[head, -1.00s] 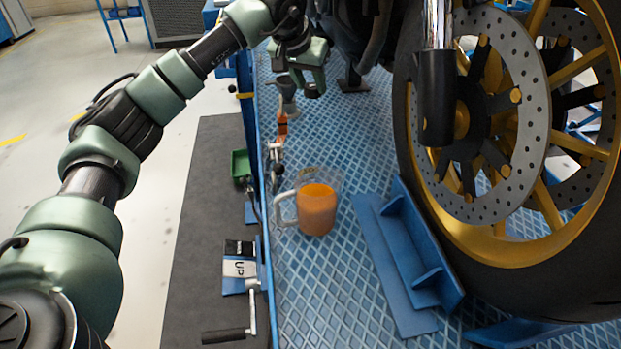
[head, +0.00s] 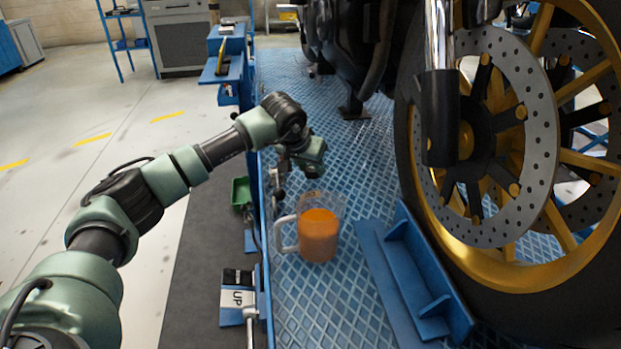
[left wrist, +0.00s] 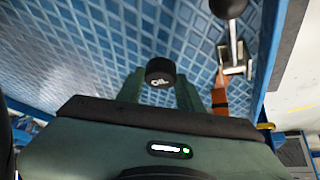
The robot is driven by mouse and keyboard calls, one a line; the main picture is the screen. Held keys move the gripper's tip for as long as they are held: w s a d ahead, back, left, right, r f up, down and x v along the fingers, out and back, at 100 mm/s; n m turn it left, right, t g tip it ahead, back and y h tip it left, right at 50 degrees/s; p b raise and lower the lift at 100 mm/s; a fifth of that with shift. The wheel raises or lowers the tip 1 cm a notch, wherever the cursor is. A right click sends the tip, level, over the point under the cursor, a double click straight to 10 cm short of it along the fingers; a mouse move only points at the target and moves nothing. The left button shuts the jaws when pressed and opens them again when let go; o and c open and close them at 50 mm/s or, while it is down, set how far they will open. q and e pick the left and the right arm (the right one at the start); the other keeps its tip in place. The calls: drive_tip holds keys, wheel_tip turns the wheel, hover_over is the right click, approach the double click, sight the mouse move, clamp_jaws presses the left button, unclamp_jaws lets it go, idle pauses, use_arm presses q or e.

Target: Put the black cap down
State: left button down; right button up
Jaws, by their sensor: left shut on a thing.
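The black cap (left wrist: 160,72), marked OIL on its top, sits between the fingers of my left gripper (left wrist: 160,90) in the left wrist view. The fingers are shut on it, and the blue ribbed plate of the lift shows beyond it. In the head view my left gripper (head: 312,168) is over the left part of the lift plate (head: 345,150), just behind the jug. The cap cannot be made out there. My right gripper is not in view.
A clear jug with orange liquid (head: 319,238) stands on the plate. Right of it are a blue wheel chock (head: 412,270) and the motorcycle's front wheel (head: 404,110). A green tray (head: 241,192) is at the plate's left edge. An orange-handled tool (left wrist: 220,95) lies near the edge.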

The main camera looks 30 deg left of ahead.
sight(309, 175)
use_arm(q)
wheel_tip(309, 175, down, 3)
drive_tip(key=shift+f, duration=0.3)
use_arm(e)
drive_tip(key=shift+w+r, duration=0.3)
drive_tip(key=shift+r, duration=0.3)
use_arm(q)
drive_tip(key=c, duration=0.9)
unclamp_jaws()
